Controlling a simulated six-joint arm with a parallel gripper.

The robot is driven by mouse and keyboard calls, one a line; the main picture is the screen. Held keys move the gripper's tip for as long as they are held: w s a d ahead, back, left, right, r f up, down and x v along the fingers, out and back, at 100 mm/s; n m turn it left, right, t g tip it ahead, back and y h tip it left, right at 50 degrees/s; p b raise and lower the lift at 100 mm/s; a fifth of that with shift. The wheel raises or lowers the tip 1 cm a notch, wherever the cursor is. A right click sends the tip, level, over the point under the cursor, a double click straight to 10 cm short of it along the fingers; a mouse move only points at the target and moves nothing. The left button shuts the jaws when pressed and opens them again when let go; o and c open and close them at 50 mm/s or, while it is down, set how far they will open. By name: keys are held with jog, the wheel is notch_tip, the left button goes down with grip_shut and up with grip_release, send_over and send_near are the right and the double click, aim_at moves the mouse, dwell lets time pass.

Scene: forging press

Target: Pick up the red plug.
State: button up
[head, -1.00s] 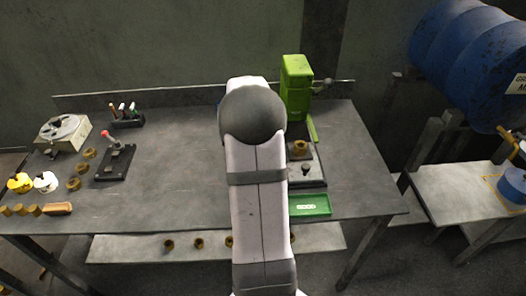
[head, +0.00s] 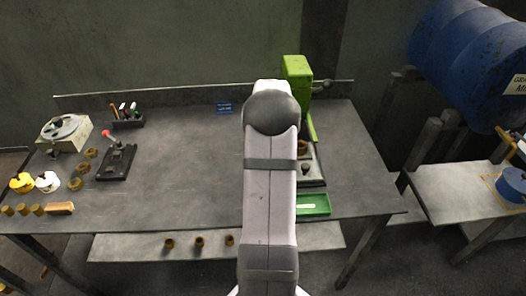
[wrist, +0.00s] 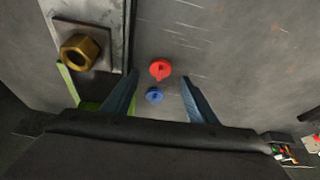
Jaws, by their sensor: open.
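The red plug (wrist: 160,69) is a small round red piece on the grey bench top in the wrist view. A blue plug (wrist: 154,95) lies close beside it, a little lower in the picture. My gripper (wrist: 160,78) is open and empty. Its two fingers show on either side of the plugs, with the red plug near the line between the fingertips. I cannot tell how high the fingers are above the bench. In the head view my arm hides the gripper and both plugs.
A brass nut (wrist: 80,53) sits on a metal plate left of the fingers. A green press (head: 297,76) and a green tray (head: 313,205) stand right of my arm. A lever fixture (head: 116,160) stands left. The middle bench (head: 190,160) is clear.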

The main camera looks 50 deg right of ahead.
jog(key=shift+p+x, duration=1.15)
jog(key=shift+x, duration=1.35)
jog(key=shift+w, duration=0.1)
jog(key=shift+r, duration=0.1)
jog(key=c, duration=0.7)
